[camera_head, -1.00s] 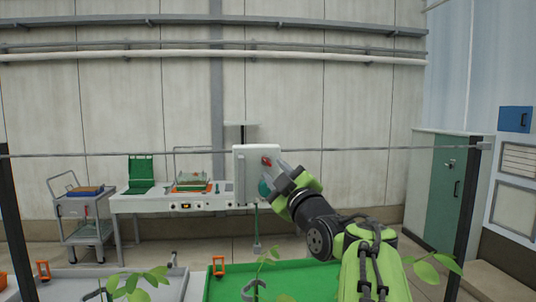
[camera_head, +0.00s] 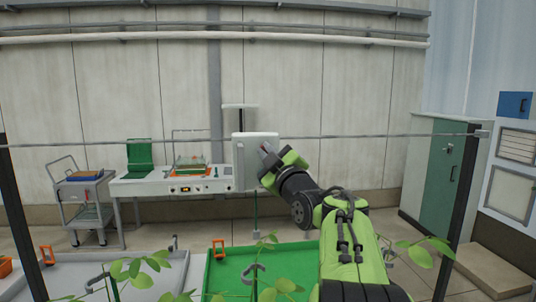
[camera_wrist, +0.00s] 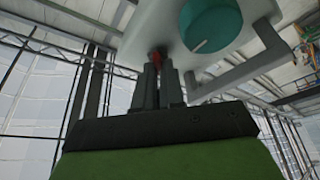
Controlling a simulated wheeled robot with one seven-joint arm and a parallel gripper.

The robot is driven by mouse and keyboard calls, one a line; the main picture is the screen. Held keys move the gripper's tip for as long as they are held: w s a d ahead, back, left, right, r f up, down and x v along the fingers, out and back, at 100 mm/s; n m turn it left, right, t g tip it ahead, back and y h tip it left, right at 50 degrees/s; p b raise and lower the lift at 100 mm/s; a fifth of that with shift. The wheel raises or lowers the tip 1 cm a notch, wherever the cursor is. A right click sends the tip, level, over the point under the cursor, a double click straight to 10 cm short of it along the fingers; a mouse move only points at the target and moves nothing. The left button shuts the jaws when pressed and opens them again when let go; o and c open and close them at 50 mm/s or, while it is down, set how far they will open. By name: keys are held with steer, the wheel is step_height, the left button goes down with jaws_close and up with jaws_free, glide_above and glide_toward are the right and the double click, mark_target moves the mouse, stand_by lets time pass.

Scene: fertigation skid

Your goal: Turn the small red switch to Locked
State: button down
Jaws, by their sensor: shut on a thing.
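The small red switch (camera_wrist: 157,57) shows in the wrist view between the tips of my gripper, mostly hidden by the fingers. My gripper (camera_wrist: 158,70) is shut on it. In the head view my gripper (camera_head: 266,148) reaches the front of the pale box (camera_head: 240,165) and covers the switch. A round teal knob (camera_wrist: 209,22) with a white mark sits beside the switch on the same box in the wrist view. I cannot read any Locked label or tell the switch's angle.
A pale bracket-like handle (camera_wrist: 240,68) sticks out close to the fingers in the wrist view. A thin horizontal rail (camera_head: 350,137) crosses the head view. A green tray (camera_head: 235,262) with plants lies below, and a white bench (camera_head: 150,187) stands to the left.

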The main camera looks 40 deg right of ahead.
steer(key=m+h+b, duration=0.1)
steer(key=m+b, duration=0.1)
steer(key=m, duration=0.1)
steer(key=m+h+b, duration=0.1)
steer(key=m+b, duration=0.1)
steer(key=shift+a+f+m+h, duration=0.15)
steer(key=shift+f+m+h, duration=0.05)
steer(key=shift+m+h, duration=0.2)
steer(key=shift+w+r+m+g+h+b, duration=0.1)
steer(key=shift+m+g+h+b, duration=0.9)
steer(key=shift+m, duration=2.25)
steer(key=shift+m+g+h+b, duration=0.55)
steer(key=shift+m+g+h, duration=0.7)
steer(key=shift+m, duration=1.95)
steer(key=shift+w+r+m+g+h+b, duration=0.1)
steer(key=shift+m+g+h+b, duration=0.85)
steer(key=shift+m, duration=2.3)
steer(key=shift+g+h, duration=0.3)
steer(key=c, duration=1.2)
jaws_free()
steer(key=shift+c, duration=0.2)
